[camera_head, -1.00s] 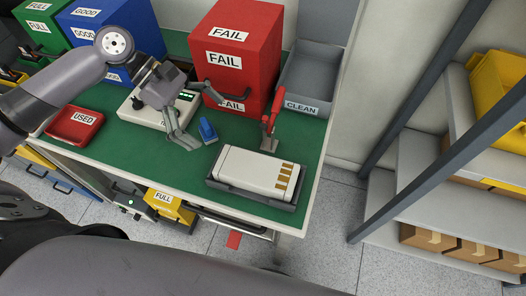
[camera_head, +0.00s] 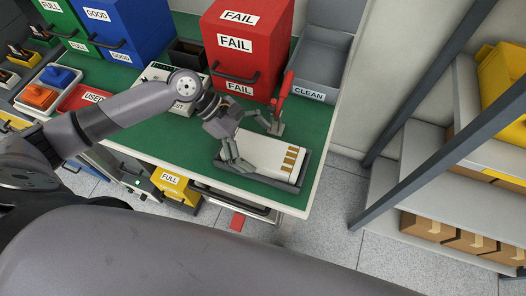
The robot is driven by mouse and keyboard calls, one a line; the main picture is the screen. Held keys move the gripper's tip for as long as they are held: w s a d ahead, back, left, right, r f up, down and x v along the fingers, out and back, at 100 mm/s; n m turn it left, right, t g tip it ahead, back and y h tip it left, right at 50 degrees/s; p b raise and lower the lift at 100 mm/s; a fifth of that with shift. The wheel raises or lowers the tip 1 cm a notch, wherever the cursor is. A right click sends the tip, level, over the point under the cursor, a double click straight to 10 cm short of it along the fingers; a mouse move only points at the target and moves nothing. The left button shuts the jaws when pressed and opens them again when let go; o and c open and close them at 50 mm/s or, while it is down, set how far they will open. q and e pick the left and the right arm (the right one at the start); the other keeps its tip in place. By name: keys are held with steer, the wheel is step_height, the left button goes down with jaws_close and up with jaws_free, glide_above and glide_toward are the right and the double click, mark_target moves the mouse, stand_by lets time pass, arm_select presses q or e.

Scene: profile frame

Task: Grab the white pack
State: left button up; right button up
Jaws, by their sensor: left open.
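The white pack (camera_head: 272,156) lies in a shallow dark tray (camera_head: 262,181) near the front right of the green table. It has gold contact strips at its right end. My left gripper (camera_head: 254,143) is open, with its fingers spread over the left part of the pack. One finger is near the pack's left end and the other is by its back edge. I cannot tell whether either finger touches it. My right gripper is not in view.
Red FAIL bins (camera_head: 246,45) and a grey CLEAN bin (camera_head: 322,72) stand at the back. A red-handled tool (camera_head: 284,90) stands just behind the pack. A tester (camera_head: 160,92) and a red USED tray (camera_head: 88,97) are to the left.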

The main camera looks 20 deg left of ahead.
arm_select(q)
steer(key=shift+x, duration=1.25)
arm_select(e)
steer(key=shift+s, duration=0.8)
arm_select(q)
steer(key=shift+c, duration=0.5)
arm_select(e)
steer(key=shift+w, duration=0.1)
arm_select(q)
steer(key=c, duration=0.4)
steer(key=shift+r, duration=0.1)
steer(key=c, duration=1.2)
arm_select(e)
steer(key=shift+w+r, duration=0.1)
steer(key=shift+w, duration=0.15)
